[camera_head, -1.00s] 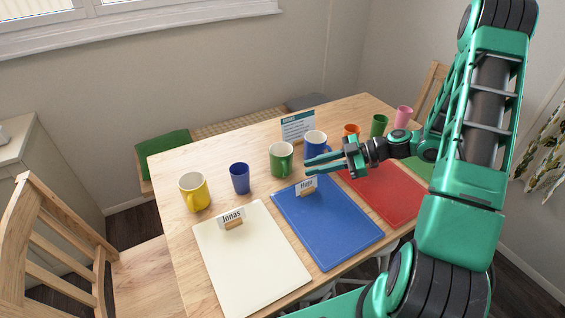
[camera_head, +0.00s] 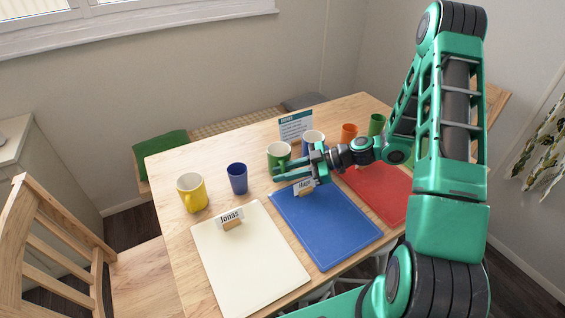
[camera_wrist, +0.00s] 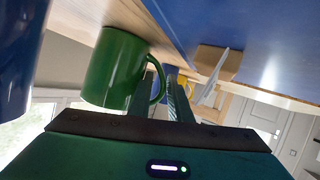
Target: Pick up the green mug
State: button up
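The green mug (camera_head: 278,154) stands on the wooden table, behind the blue mat. In the wrist view the green mug (camera_wrist: 113,70) fills the upper left, with its handle on the right side. My gripper (camera_head: 281,171) is at the front right of the mug, with its two fingers apart. In the wrist view my gripper (camera_wrist: 162,78) has the mug's handle (camera_wrist: 159,84) showing between its fingers, and nothing is clamped. I cannot tell whether a finger touches the mug.
A name card (camera_head: 304,187) stands close beside my gripper on the blue mat (camera_head: 325,225). A blue mug (camera_head: 313,137) stands right of the green mug, partly hidden. A blue cup (camera_head: 238,178) and yellow mug (camera_head: 191,192) stand to the left.

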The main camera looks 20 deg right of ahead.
grip_shut()
jog(key=shift+r, duration=0.1)
